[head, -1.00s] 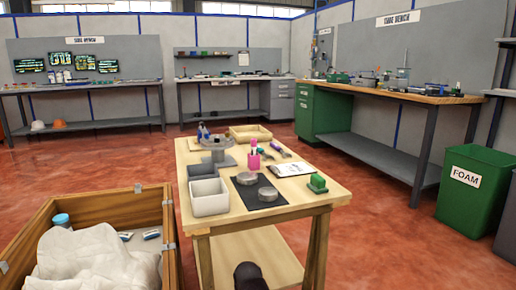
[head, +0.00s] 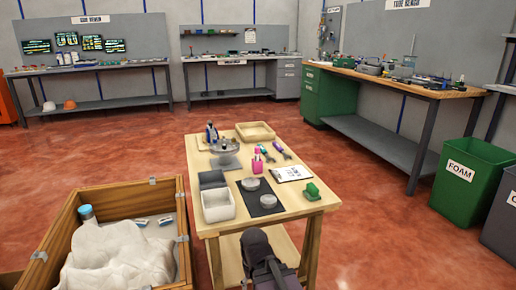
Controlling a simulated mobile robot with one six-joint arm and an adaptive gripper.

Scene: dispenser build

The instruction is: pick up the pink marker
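An upright pink object (head: 257,160) stands near the middle of the wooden table (head: 290,205). It looks like a small pink holder with something rising from it, too small to tell whether that is the pink marker. Beside it on the right lie a slim tool with pink and teal parts (head: 266,153) and a purple-and-grey tool (head: 282,152). My gripper (head: 262,250) is a dark shape at the table's front edge, well short of these things. Its fingers cannot be made out.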

